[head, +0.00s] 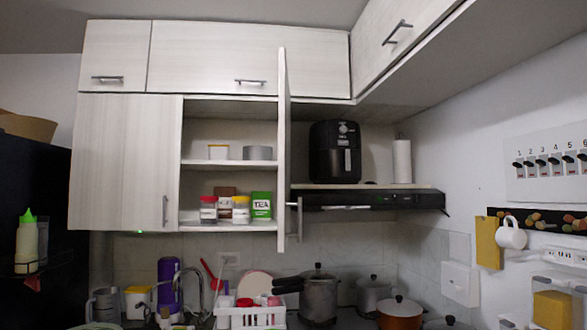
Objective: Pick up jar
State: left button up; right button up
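Small jars stand on the lower shelf of the open wall cabinet in the head view. One jar with a red label or lid (208,210) is at the left. A jar with a yellowish upper part and a red label (241,210) stands right of it. A reddish-white item (225,209) sits between them, with a brown item behind; its details are too small to tell. I cannot tell which jar the task names. Neither of my grippers shows in this view.
A green tea packet (262,206) stands right of the jars. The open cabinet door (284,150) juts outward at their right. The upper shelf (225,161) holds two containers. Below, the counter is crowded with a white rack (250,318), a pressure cooker (319,298) and pots.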

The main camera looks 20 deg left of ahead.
aim_at(241, 210)
jog(key=i+j+u, duration=0.35)
jog(key=i+j, duration=0.15)
jog(key=j, duration=0.15)
jog(key=i+l+u, duration=0.45)
jog(key=l, duration=0.25)
jog(key=i+l+u, duration=0.15)
jog(key=l, duration=0.15)
